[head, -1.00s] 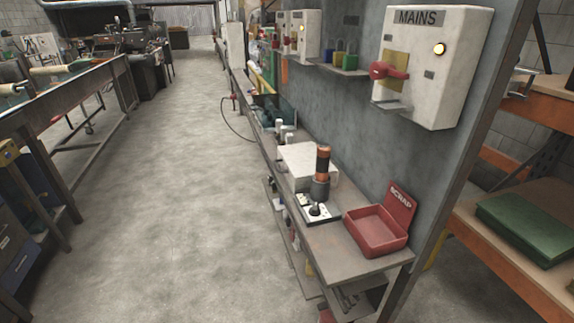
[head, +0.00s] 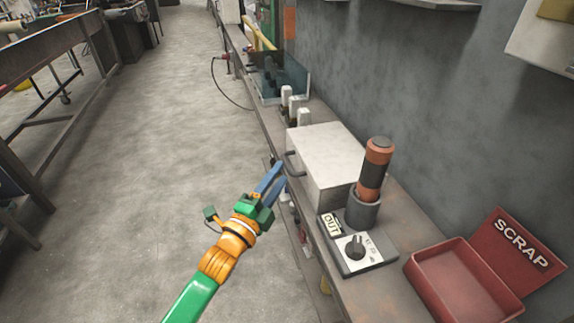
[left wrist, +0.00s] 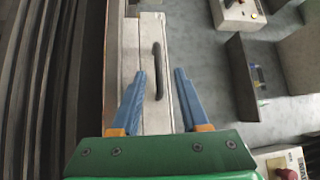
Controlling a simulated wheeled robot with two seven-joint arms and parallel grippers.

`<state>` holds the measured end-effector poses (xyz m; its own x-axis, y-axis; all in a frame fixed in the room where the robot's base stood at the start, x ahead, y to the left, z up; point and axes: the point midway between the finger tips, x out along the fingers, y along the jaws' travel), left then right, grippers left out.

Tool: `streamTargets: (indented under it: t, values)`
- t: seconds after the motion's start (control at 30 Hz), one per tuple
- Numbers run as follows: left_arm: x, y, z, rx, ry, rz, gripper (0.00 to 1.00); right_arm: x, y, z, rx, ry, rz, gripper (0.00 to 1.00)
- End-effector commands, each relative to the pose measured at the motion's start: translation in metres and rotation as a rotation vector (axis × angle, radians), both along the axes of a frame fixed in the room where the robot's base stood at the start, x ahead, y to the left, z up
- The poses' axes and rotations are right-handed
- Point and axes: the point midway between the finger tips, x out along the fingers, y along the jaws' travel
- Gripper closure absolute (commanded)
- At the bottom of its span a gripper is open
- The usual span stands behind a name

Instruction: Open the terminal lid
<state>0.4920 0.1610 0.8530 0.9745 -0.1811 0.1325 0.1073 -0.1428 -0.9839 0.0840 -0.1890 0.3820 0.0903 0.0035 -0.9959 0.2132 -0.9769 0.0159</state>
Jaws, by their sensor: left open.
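The terminal lid looks like the pale box-shaped cover (head: 328,150) on the bench, and it is down. Its dark handle (head: 292,164) is on the side towards the aisle. My left gripper (head: 277,177) is open and empty, with its blue fingers pointing at the handle from just short of it. In the left wrist view the dark handle (left wrist: 157,70) shows between the two spread fingers (left wrist: 160,88), against the pale lid face (left wrist: 181,60). I cannot tell whether the fingers touch anything. What is under the lid is hidden. My right gripper is not in view.
A tester with a dial (head: 357,250) and an orange-and-black cylinder (head: 374,170) in a grey holder stand right beside the lid. A red scrap bin (head: 455,285) is at the near right. White posts (head: 294,103) stand behind. The aisle floor (head: 150,160) is clear.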

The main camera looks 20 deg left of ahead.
Motion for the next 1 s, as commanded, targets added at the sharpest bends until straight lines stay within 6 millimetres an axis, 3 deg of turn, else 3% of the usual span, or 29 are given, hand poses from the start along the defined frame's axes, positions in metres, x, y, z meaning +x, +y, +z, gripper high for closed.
streamTargets:
  t: [0.2, 0.47, 0.5, 0.67, 1.0]
  values:
    - [0.028, -0.005, 0.004, -0.001, 0.001, 0.000, 0.55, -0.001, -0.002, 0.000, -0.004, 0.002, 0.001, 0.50]
    - [0.032, -0.006, 0.003, -0.001, 0.003, -0.001, 0.55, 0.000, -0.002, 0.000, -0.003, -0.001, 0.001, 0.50]
    - [0.032, -0.006, 0.003, -0.001, 0.003, 0.000, 0.58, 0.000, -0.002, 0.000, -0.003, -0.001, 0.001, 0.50]
    - [0.032, -0.006, 0.003, -0.001, 0.003, 0.000, 1.00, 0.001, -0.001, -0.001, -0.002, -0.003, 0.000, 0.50]
    - [0.032, -0.006, 0.003, -0.001, 0.003, 0.000, 1.00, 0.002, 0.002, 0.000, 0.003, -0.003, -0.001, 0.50]
